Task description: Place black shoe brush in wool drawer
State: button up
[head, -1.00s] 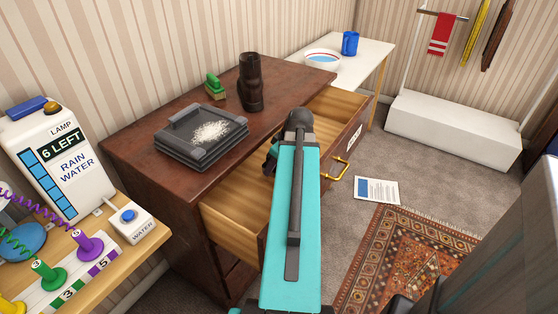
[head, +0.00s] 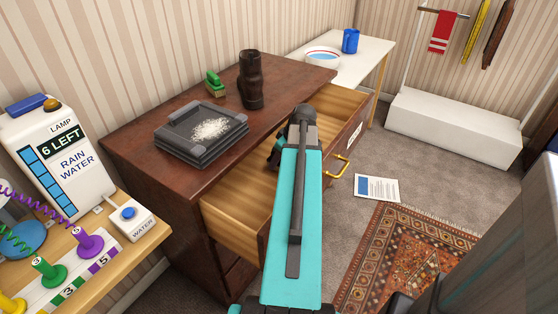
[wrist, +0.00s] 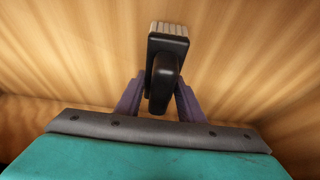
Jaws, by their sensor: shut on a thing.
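The black shoe brush (wrist: 167,55), with pale bristles at its far end, shows in the wrist view. My gripper (wrist: 162,98) is shut on its black handle, between two purple-grey fingers. Behind the brush is only bare light wood, like the inside of the open drawer (head: 238,204) in the head view. Whether the brush touches the wood cannot be told. In the head view my teal arm reaches over the drawer and hides the brush and the fingertips. The drawer front has a brass handle (head: 338,168) and a white label, partly hidden and unreadable.
A white table (head: 368,54) holds a bowl and a blue mug. A water dispenser (head: 62,160) is at left.

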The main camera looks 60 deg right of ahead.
jog(key=shift+w+d+f, duration=0.2)
jog(key=shift+d+f, duration=0.15)
jog(key=shift+d, duration=0.35)
jog(key=shift+w+d+f, duration=0.2)
jog(key=shift+d+f, duration=0.5)
jog(key=shift+f, duration=0.05)
jog(key=shift+f, duration=0.2)
jog(key=o, duration=0.9)
jog(key=shift+o, duration=0.2)
jog(key=shift+r, duration=0.15)
jog(key=v, duration=1.2)
